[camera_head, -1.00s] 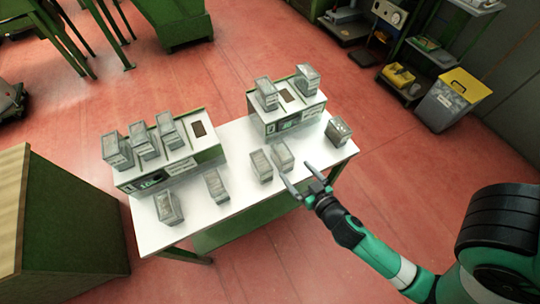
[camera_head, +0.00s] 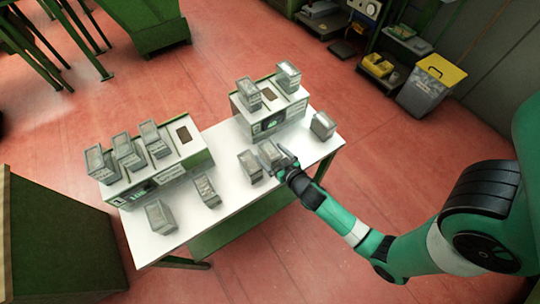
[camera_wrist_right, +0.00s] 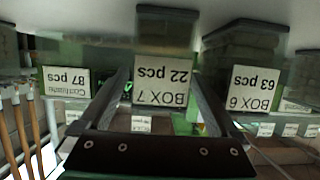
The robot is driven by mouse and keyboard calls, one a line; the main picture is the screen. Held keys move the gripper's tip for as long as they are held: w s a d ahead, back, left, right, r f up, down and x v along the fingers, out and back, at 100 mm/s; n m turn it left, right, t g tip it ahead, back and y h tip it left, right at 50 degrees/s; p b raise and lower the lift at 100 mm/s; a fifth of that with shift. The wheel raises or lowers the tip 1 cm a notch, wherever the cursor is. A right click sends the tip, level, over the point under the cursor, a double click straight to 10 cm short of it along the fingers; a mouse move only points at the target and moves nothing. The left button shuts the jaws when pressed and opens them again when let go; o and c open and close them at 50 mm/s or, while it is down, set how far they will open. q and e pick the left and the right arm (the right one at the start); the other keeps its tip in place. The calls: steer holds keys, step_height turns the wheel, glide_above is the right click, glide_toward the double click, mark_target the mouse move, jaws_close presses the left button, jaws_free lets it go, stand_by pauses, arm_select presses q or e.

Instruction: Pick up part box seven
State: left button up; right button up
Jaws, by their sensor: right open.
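Part box seven is a grey, clear-sided box (camera_head: 267,153) standing on the white table near its front edge. In the right wrist view, which is upside down, its label (camera_wrist_right: 163,82) reads "BOX 7, 22 pcs". My right gripper (camera_head: 277,160) is open at the near side of this box. In the wrist view the two fingers of the right gripper (camera_wrist_right: 158,88) stand left and right of the label. I cannot tell how far they reach along the box sides. My left gripper is not in view.
Box 6 (camera_head: 250,166) stands close to the left of box seven; its label (camera_wrist_right: 255,88) shows in the wrist view. Another box (camera_head: 322,125) stands to the right. Several boxes stand on two raised units (camera_head: 170,172), (camera_head: 270,120). Bare white table (camera_head: 232,150) shows between.

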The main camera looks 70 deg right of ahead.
steer(key=shift+w+d+f, duration=0.15)
steer(key=shift+w+d, duration=0.2)
steer(key=shift+w, duration=0.05)
steer(key=c, duration=1.5)
